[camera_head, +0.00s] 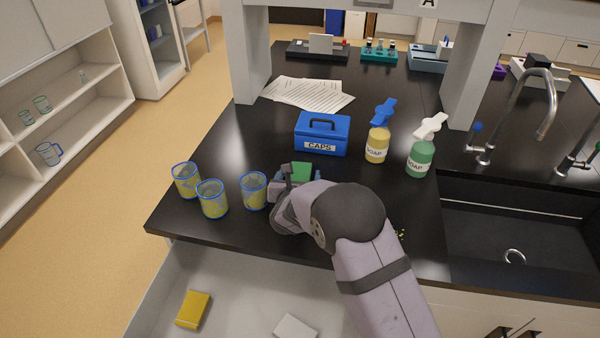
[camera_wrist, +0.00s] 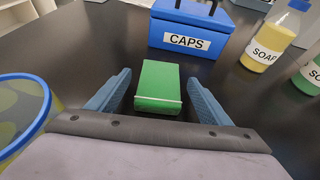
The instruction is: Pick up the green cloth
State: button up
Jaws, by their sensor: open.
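The green cloth (camera_wrist: 158,85) looks like a folded green block lying on the black bench top, in front of the CAPS box. In the wrist view it lies between the two blue fingers of my gripper (camera_wrist: 158,92), with a gap on each side. My gripper is open and low over the bench. In the head view the green cloth (camera_head: 301,172) shows just past my gripper (camera_head: 297,178), and my wrist hides part of it.
A blue CAPS box (camera_head: 322,133) stands just behind the cloth. Yellow (camera_head: 377,145) and green (camera_head: 420,157) soap bottles stand to the right. Several blue-rimmed beakers (camera_head: 212,199) stand to the left, one close to my gripper. An open drawer (camera_head: 240,300) lies below the bench edge.

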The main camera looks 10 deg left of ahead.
jog(key=c, duration=1.1)
